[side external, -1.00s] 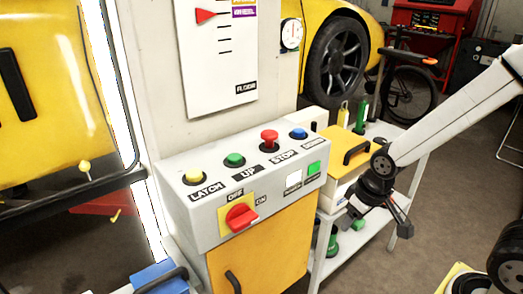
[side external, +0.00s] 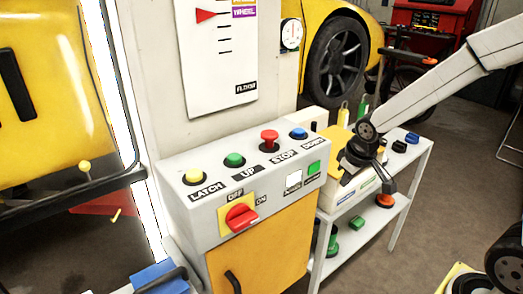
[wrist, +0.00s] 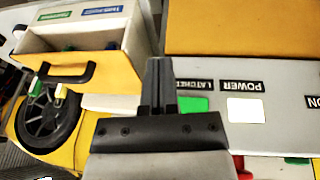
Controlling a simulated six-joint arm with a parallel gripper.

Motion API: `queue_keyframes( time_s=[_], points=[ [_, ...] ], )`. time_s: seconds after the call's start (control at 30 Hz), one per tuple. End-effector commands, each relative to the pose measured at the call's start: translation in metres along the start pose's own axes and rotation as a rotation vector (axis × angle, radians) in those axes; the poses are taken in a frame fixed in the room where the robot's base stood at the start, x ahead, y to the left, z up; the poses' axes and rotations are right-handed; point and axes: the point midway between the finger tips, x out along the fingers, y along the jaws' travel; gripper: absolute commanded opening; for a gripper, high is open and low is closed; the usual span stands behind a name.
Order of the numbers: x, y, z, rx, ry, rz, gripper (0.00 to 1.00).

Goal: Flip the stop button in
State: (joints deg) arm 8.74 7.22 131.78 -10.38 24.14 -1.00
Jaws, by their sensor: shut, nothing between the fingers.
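The stop button (side external: 269,139) is a red mushroom-shaped knob standing up on the sloped top of the grey control box (side external: 190,160), between the green and blue buttons. Part of a red knob, which fits the stop button (wrist: 243,164), shows low in the wrist view, partly behind my gripper body. My gripper (wrist: 157,70) is shut and empty, its dark fingers together near the panel's end. In the side view my gripper is right of the control box, apart from the stop button; its fingertips are hard to make out there.
A yellow latch button (side external: 195,176), green up button (side external: 234,160) and blue button (side external: 298,133) flank the stop button. A red rotary switch (side external: 241,216) is on the front face. A cart (side external: 425,150) with an open box stands at the right.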

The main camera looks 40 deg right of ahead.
Motion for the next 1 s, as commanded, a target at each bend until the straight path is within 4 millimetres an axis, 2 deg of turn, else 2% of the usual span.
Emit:
queue_keyframes(
  time_s=[0.03, 0.2, 0.3, 0.47, 0.67, 1.0],
  points=[
    [0.001, 0.014, -0.010, 0.001, 0.005, 0.021, 0.00],
    [0.000, 0.055, -0.040, -0.010, 0.017, 0.087, 0.00],
    [-0.002, 0.075, -0.055, -0.012, 0.018, 0.121, 0.00],
    [-0.011, 0.095, -0.080, -0.006, 0.010, 0.156, 0.00],
    [-0.028, 0.093, -0.112, 0.018, -0.016, 0.158, 0.00],
    [-0.066, 0.061, -0.159, 0.059, -0.071, 0.111, 0.00]
  ],
)
